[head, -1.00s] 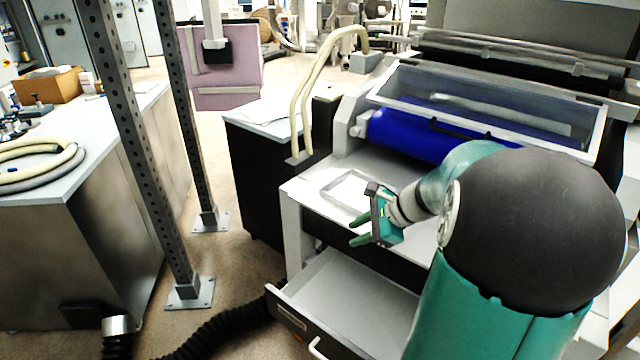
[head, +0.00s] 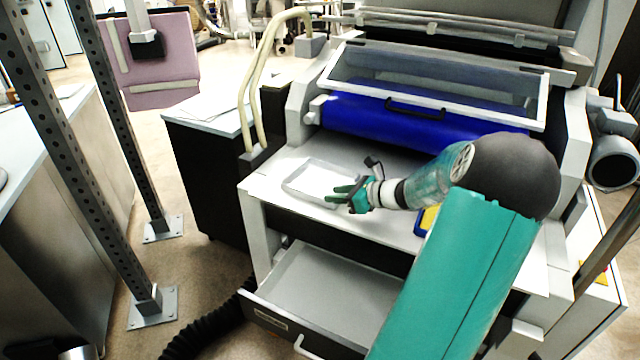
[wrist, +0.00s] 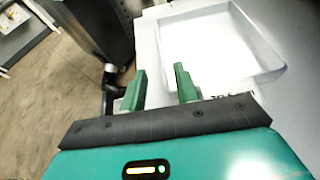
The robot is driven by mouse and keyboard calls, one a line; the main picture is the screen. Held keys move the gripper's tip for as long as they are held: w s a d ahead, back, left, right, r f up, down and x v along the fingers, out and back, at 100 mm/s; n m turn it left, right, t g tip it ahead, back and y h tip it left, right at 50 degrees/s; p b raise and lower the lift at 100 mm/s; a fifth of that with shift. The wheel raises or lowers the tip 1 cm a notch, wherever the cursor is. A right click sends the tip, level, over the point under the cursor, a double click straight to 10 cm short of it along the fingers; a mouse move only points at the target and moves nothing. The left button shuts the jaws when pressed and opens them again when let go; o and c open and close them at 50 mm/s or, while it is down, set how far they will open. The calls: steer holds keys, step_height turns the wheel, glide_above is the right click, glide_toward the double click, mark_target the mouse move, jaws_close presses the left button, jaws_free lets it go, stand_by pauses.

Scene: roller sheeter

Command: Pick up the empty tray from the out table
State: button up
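My gripper (head: 334,194) is at the tray's right end in the head view. Whether the fingers touch the tray cannot be told.
A blue roller (head: 400,125) under a framed clear guard (head: 440,82) stands behind the table. An open drawer (head: 325,290) juts out below it. Perforated posts (head: 85,150) and a dark cabinet (head: 205,165) stand to the left. A blue and yellow object (head: 427,219) lies partly behind my arm.

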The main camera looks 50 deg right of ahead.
steer(key=shift+x, duration=0.75)
steer(key=x, duration=0.6)
steer(key=shift+s+f, duration=0.1)
steer(key=shift+f, duration=0.1)
jaws_close()
